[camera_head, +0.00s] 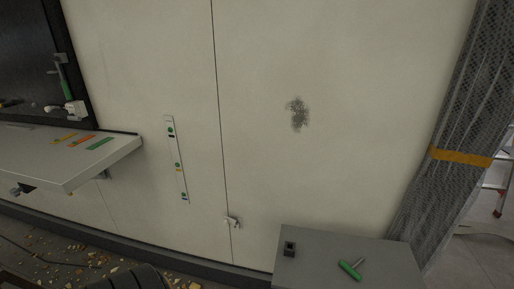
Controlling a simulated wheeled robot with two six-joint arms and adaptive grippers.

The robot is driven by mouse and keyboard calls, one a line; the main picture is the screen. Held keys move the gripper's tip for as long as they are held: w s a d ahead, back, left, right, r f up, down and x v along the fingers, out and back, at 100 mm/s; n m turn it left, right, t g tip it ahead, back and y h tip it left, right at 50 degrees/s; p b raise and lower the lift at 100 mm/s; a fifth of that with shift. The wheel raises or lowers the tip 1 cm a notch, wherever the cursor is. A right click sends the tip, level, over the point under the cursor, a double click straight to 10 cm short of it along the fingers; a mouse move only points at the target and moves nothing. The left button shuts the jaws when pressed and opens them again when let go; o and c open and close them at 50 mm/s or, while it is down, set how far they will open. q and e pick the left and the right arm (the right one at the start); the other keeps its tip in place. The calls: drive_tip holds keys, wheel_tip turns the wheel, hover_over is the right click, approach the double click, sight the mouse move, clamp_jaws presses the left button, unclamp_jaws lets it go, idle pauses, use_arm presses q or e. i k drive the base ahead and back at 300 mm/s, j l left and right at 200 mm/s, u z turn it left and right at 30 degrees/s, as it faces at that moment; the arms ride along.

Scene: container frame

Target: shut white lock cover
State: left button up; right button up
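A small white lock part (75,108), which looks like the white lock cover, sits at the lower right corner of the dark framed opening at the left. A white piece juts out to its left. It is too small to tell whether the cover is open or shut. A lever with a green grip (66,85) hangs just above it. Another small whitish latch (232,221) sits low on the wall seam.
A grey shelf (120,152) with coloured strips juts out below the opening. A grey box (330,268) with a green-handled tool (349,270) stands at front right. A netted curtain (450,120) hangs at right. Debris (85,262) litters the floor.

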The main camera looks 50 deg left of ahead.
sight(226, 220)
drive_tip(key=u, duration=1.8)
